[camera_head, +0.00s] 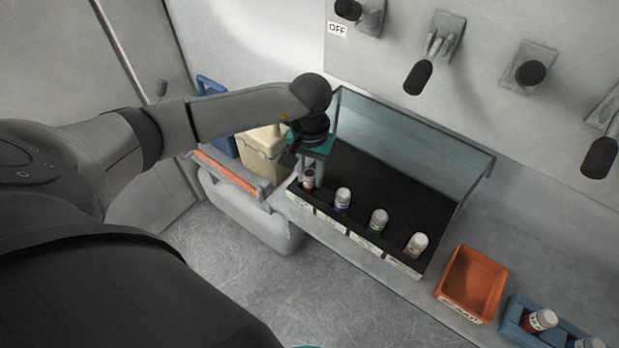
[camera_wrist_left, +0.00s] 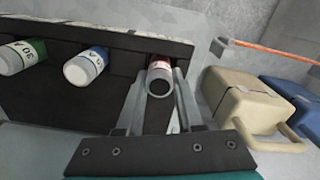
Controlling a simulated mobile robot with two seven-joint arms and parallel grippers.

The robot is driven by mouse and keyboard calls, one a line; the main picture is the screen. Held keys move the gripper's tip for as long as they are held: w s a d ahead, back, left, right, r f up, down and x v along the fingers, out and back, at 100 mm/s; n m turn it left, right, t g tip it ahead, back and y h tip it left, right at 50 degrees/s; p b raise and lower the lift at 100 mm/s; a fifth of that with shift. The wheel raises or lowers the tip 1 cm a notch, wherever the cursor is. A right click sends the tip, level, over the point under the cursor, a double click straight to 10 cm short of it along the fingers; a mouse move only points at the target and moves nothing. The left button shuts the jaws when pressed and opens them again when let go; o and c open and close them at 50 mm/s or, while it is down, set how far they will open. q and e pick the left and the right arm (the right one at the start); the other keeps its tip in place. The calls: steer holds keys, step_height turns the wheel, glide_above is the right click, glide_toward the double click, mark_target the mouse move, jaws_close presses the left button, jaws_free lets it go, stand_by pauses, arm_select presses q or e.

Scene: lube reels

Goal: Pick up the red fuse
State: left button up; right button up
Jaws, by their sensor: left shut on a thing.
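The red fuse (camera_head: 308,182) stands at the left end of the black fuse tray (camera_head: 357,177) in the head view. In the left wrist view the red fuse (camera_wrist_left: 160,78) shows a white top and a red band, with its lower part at the tray's edge. My left gripper (camera_head: 309,168) reaches down over it, and its two fingers (camera_wrist_left: 160,92) are shut on the fuse, one on each side. Whether the fuse is lifted at all, I cannot tell. My right gripper is not in view.
A blue fuse (camera_head: 342,198), a green fuse (camera_head: 378,220) and another white-topped fuse (camera_head: 416,245) stand along the tray. A glass cover (camera_head: 415,140) rises behind. An orange bin (camera_head: 471,284), a blue holder (camera_head: 519,318), and a beige box (camera_head: 262,152) are nearby. Levers line the wall.

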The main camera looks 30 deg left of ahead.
arm_select(q)
jaws_close()
